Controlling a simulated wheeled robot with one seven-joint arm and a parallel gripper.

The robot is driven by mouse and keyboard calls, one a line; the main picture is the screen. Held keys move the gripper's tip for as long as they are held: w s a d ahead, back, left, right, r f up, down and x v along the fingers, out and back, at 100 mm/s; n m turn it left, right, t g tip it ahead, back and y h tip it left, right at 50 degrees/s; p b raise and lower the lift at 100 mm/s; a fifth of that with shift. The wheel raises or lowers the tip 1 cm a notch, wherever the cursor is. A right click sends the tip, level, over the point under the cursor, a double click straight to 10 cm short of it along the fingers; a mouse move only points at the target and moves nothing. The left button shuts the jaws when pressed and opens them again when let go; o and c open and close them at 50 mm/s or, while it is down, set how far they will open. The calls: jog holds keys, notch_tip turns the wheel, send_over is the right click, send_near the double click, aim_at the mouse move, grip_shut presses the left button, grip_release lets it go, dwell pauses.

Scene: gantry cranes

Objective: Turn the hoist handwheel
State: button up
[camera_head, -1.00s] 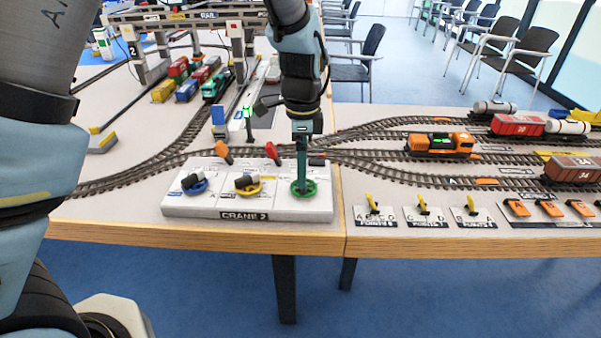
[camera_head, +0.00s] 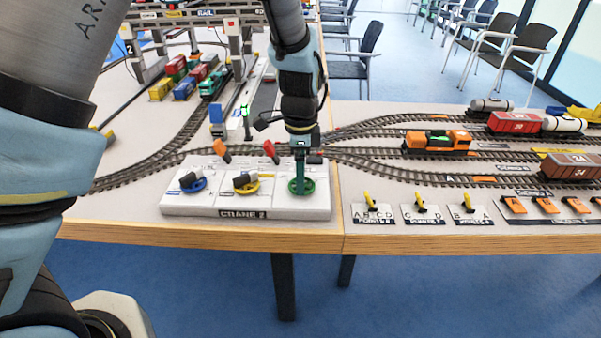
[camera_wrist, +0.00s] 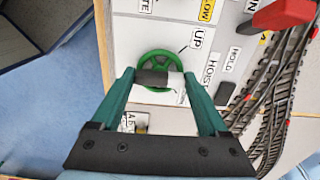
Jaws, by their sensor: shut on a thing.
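The hoist handwheel is a green wheel (camera_head: 308,188) at the right end of the white CRANE 2 panel (camera_head: 272,208). In the wrist view the green wheel (camera_wrist: 160,56) lies beside the labels UP and HOIST, with a dark and white grip piece (camera_wrist: 158,79) across it. My gripper (camera_head: 300,182) points down over the wheel. In the wrist view its teal fingers (camera_wrist: 158,78) are on either side of the grip piece and closed on it. The fingertips partly hide the wheel's near part.
A blue wheel (camera_head: 193,184) and a yellow wheel (camera_head: 246,184) sit left on the panel. Orange (camera_head: 222,150) and red (camera_head: 270,151) levers stand behind them. Tracks and an orange locomotive (camera_head: 437,141) lie right and behind. The table's front edge (camera_head: 200,233) is close.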

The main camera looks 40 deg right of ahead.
jog(key=c, duration=0.5)
jog(key=shift+n, duration=0.4)
jog(key=n+p, duration=0.1)
jog(key=n, duration=0.2)
jog(key=shift+n, duration=0.3)
jog(key=n, duration=0.5)
jog(key=shift+s, duration=0.1)
jog(key=shift+n+p, duration=0.3)
jog(key=o, duration=1.2)
jog(key=shift+r, duration=0.1)
